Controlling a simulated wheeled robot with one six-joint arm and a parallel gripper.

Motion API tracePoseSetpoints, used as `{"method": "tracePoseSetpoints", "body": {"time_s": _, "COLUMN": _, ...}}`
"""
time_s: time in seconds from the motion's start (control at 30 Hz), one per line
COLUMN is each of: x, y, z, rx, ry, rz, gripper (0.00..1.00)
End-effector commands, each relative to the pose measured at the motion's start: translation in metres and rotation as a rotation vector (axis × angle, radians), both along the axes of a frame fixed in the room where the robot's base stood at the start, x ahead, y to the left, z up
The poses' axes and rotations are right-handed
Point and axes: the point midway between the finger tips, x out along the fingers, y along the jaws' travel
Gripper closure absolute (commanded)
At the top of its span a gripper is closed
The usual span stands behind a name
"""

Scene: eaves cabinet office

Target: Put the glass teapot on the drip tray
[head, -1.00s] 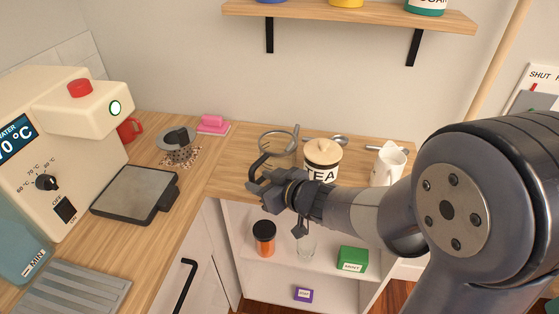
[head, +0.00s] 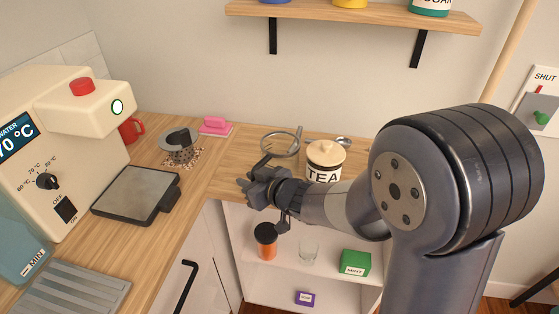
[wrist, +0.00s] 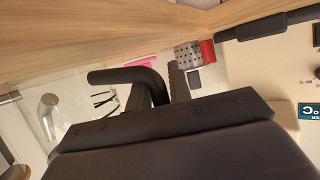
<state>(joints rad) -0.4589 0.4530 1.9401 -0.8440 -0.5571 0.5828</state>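The glass teapot (head: 281,145) is a clear vessel with a dark handle at the back of the counter, left of the TEA jar. My gripper (head: 247,184) is just in front of its handle, at the counter's front edge. In the wrist view the black curved handle (wrist: 125,76) is close ahead of the gripper, with clear glass (wrist: 45,118) at left. Whether the fingers close on the handle is unclear. A ribbed metal tray (head: 75,290) lies at the lower left; a flat grey plate (head: 137,193) sits below the water machine's spout. I cannot tell which is the drip tray.
The water machine (head: 50,165) stands at left. A strainer (head: 181,150), a pink item (head: 214,126) and a red mug (head: 130,130) are behind the plate. The TEA jar (head: 325,158) stands close right of the teapot. An open shelf (head: 290,272) below holds jars and boxes.

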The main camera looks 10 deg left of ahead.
Motion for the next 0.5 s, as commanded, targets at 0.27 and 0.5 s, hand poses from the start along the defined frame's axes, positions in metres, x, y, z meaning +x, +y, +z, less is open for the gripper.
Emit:
{"method": "tracePoseSetpoints", "body": {"time_s": 0.27, "x": -0.0001, "y": -0.0001, "z": 0.0000, "rx": 0.000, "ry": 0.000, "rz": 0.000, "gripper": 1.00}}
{"method": "tracePoseSetpoints", "body": {"time_s": 0.5, "x": -0.0001, "y": -0.0001, "z": 0.0000, "rx": 0.000, "ry": 0.000, "rz": 0.000, "gripper": 1.00}}
